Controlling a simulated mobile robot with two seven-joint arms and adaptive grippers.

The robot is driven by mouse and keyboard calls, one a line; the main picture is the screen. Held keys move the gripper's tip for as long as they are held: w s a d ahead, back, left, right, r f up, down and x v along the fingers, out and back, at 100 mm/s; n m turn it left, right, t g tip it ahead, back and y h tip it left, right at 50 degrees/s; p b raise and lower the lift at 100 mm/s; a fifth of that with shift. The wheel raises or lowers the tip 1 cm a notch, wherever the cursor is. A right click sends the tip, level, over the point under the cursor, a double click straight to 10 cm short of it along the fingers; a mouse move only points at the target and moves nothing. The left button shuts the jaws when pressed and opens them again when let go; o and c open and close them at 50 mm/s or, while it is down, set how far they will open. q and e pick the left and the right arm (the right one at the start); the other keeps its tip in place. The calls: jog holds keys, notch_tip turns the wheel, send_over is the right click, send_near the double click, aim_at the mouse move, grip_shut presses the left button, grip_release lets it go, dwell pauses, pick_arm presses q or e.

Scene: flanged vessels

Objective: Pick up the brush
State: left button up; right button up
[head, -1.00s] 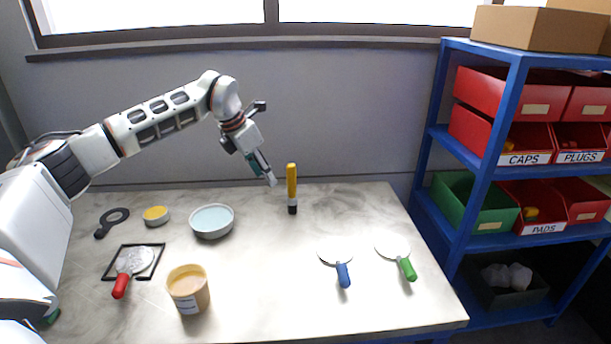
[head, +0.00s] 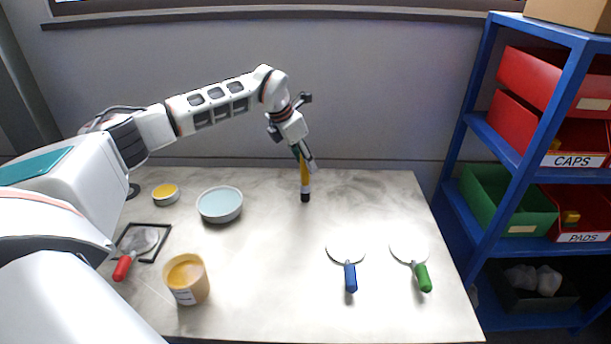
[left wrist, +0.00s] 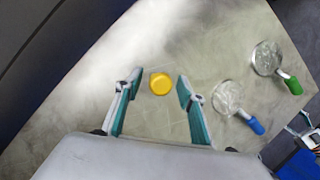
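The brush (head: 305,186) stands upright near the back of the table, yellow handle up, with a white band and black lower end. In the left wrist view the brush (left wrist: 160,84) shows from above as a round yellow end. My left gripper (head: 306,166) reaches down at the top of the handle and hides part of it. The left wrist view shows the left gripper's teal-lined fingers (left wrist: 157,90) apart, with the yellow end between them and clear gaps on both sides. A small white and teal part at that view's lower right edge may be my right gripper, too cropped to judge.
A pale blue bowl (head: 220,205) stands left of the brush. Blue-handled (head: 350,278) and green-handled (head: 422,277) tools lie front right. The table around the brush is clear.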

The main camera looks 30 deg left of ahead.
pick_arm(q)
jog(key=shift+w+f, duration=0.25)
jog(key=shift+f, duration=0.35)
grip_shut()
jog(key=shift+r, duration=0.1)
